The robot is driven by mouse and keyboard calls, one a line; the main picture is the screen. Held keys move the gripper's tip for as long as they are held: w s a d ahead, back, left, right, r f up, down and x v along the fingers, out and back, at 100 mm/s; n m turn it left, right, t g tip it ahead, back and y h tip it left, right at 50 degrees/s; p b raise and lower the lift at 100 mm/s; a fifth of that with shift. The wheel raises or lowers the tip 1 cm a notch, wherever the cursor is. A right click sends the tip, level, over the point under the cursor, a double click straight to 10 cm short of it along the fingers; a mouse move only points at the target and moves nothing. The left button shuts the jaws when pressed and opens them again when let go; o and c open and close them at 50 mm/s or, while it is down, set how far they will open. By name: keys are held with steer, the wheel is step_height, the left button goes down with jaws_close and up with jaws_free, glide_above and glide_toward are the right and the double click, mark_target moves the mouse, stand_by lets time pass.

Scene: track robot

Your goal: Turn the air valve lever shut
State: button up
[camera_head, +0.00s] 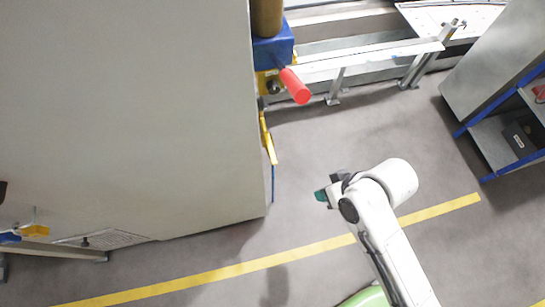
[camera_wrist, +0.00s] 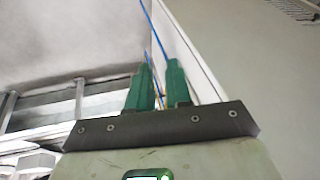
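The lever's red cylindrical grip (camera_head: 295,85) sticks out toward the lower right from the valve at the cabinet's right side. Behind it is a blue block (camera_head: 273,49) with a brown upright pipe (camera_head: 266,18) above. My gripper (camera_head: 319,195) is well below the red grip in the head view, apart from it, over open floor. In the wrist view its two green fingers (camera_wrist: 159,66) stand apart with a narrow gap and nothing held between them. I cannot make out the red grip in the wrist view.
A large grey cabinet (camera_head: 130,110) fills the left, with a thin yellow and blue part (camera_head: 268,145) along its right edge. A metal rail (camera_head: 365,55) runs behind. A blue-edged shelf unit (camera_head: 495,140) stands right. The floor between is clear, with a yellow line (camera_head: 250,266).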

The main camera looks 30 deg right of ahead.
steer(key=w+a+f+m+t+y+b, duration=0.3)
steer(key=w+a+f+t+y+b, duration=0.15)
steer(key=w+a+f+b, duration=0.2)
steer(key=m+t+h+b, duration=0.5)
steer(key=m+t+b, duration=0.5)
steer(key=m+b, duration=0.3)
glide_toward(273, 155)
steer(key=shift+g+y, duration=0.25)
steer(key=w+p, duration=0.1)
steer(key=w, duration=0.2)
steer(key=w+p, duration=0.1)
steer(key=w, duration=0.2)
steer(key=w+p, duration=0.1)
steer(key=w, duration=0.3)
steer(key=shift+a, duration=0.4)
steer(key=shift+c, duration=0.4)
jaws_close()
steer(key=shift+f, duration=0.1)
